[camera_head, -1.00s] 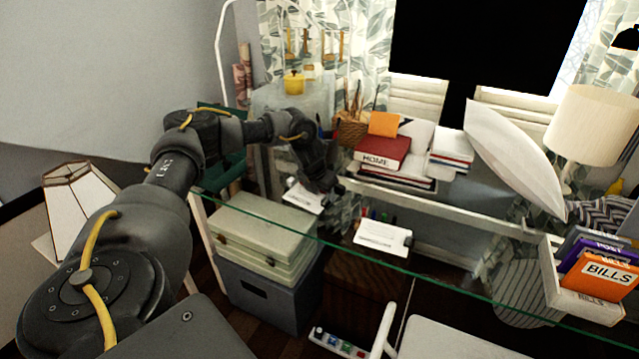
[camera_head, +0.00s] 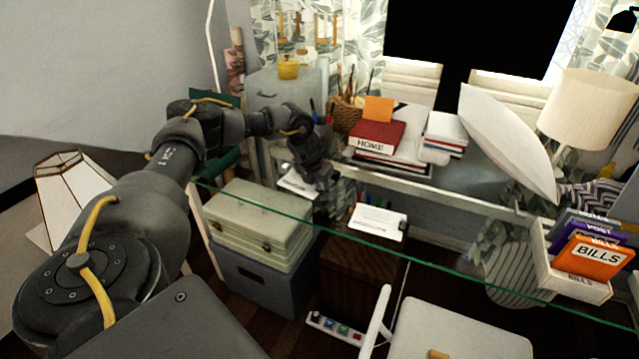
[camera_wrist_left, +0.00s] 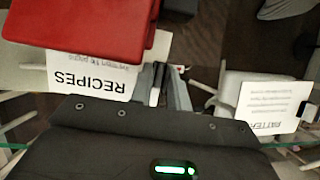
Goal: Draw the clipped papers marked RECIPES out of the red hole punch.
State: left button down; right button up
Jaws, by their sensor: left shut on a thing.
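The papers marked RECIPES (camera_wrist_left: 95,82) show in the left wrist view as a white sheet with upside-down lettering. Part of them lies under the red hole punch (camera_wrist_left: 80,22), at the upper left. My left gripper (camera_wrist_left: 158,88) is shut at the right edge of these papers, by a clip-like part. In the head view my left gripper (camera_head: 320,176) is low behind the glass edge, with the white papers (camera_head: 298,184) just left of it. The hole punch is not distinguishable there. My right gripper is not in view.
A glass desk edge (camera_head: 430,262) runs across the front. A second clipped paper stack (camera_head: 378,222) lies to the right; its lettering starts PATTER in the wrist view (camera_wrist_left: 268,104). A red HOME book (camera_head: 378,136), pencil basket (camera_head: 345,114) and BILLS holder (camera_head: 570,284) stand farther right.

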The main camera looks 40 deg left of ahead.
aim_at(313, 198)
pick_arm(q)
jog(key=shift+s, duration=0.15)
jog(key=shift+s+d+r+p, duration=0.1)
jog(key=shift+s+d+p, duration=0.05)
jog(key=shift+s+p, duration=0.55)
jog(key=shift+s+d+p, duration=0.15)
jog(key=shift+s+p, duration=0.4)
jog(key=shift+s, duration=0.35)
jog(key=shift+s+d+p, duration=0.15)
jog(key=shift+s+p, duration=0.4)
jog(key=shift+s, duration=0.3)
jog(key=shift+s+d+p, duration=0.1)
jog(key=shift+s+p, duration=0.35)
jog(key=shift+s, duration=0.6)
jog(key=shift+d, duration=0.1)
